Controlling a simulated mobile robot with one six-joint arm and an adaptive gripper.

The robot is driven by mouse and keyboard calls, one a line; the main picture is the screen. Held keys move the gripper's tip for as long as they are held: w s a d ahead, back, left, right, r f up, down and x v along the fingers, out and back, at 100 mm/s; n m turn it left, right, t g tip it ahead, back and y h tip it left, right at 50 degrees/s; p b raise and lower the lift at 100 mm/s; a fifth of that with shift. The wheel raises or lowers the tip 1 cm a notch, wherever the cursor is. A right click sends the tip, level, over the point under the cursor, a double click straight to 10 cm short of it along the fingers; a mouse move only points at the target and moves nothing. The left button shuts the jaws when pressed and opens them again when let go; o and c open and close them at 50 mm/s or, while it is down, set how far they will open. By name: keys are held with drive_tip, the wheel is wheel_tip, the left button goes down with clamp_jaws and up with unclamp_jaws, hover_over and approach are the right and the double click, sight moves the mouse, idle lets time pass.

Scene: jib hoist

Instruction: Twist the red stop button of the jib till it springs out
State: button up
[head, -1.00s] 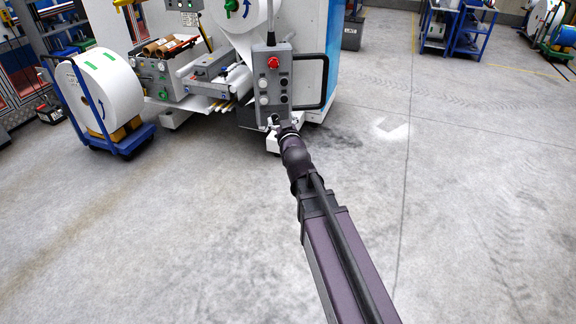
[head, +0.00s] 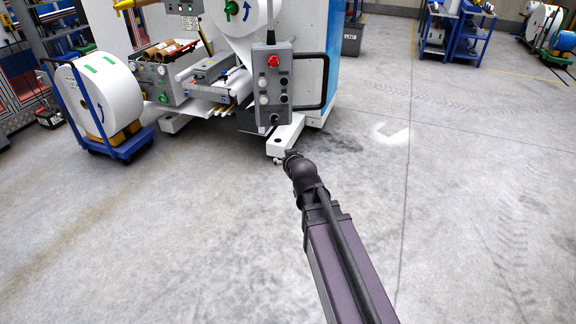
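The red stop button (head: 273,61) sits at the top of a grey control box (head: 261,76) hanging from a dark cable. White and black buttons are below it, with a round dark knob (head: 274,118) at the bottom. My gripper (head: 290,155) is at the far end of my dark arm, below and slightly right of the box, apart from it in the picture. Its fingers are mostly hidden behind my wrist, so I cannot tell whether they are open or shut. Nothing covers the red button.
A white machine foot (head: 286,135) lies beyond my gripper. A blue cart (head: 105,148) with a white roll (head: 100,92) stands left. The floor around my arm is clear.

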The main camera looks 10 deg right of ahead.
drive_tip(key=shift+s+d+f+g, duration=0.1)
drive_tip(key=shift+s+f+g, duration=0.25)
drive_tip(key=shift+f, duration=0.35)
drive_tip(key=s+d+f+m+g, duration=0.1)
drive_tip(key=s+f+g, duration=0.3)
drive_tip(key=s, duration=0.6)
drive_tip(key=s+d+f+g, duration=0.2)
drive_tip(key=s+f+g, duration=0.3)
drive_tip(key=s+g, duration=0.3)
drive_tip(key=shift+s+d+m+h, duration=0.15)
drive_tip(key=shift+s+m+h, duration=0.25)
drive_tip(key=shift+s, duration=0.8)
